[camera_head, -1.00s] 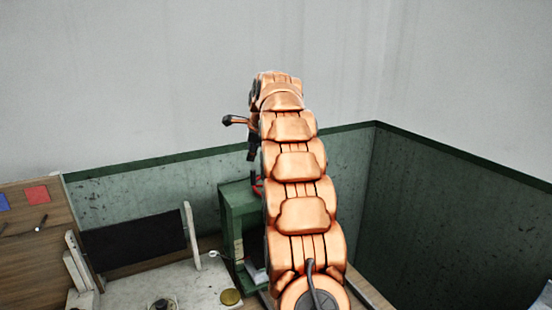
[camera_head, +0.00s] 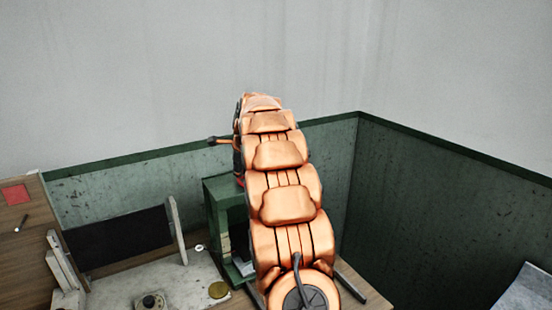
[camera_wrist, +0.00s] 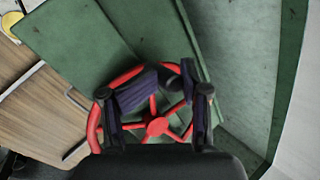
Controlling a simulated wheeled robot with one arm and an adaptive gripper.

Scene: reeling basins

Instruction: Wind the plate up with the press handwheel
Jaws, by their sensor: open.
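The red press handwheel (camera_wrist: 157,126) shows in the wrist view on top of the green press frame (camera_wrist: 120,40). My gripper (camera_wrist: 166,88) is open, its two dark fingers apart over the wheel. The left finger covers part of the rim and the hub shows between and below the fingers. I cannot tell whether the fingers touch the wheel. In the head view the press frame (camera_head: 217,205) stands left of my arm, with only a sliver of red wheel (camera_head: 240,181) showing. My arm hides much of the press, and I cannot make out the plate clearly.
Left of the press is a pale basin bench (camera_head: 195,283) with a dark upright panel (camera_head: 118,240) and a round brass-coloured disc (camera_head: 218,290). A wooden board (camera_head: 25,235) is at far left. Green-and-grey walls close the corner behind. A pale sheet (camera_head: 527,290) lies at lower right.

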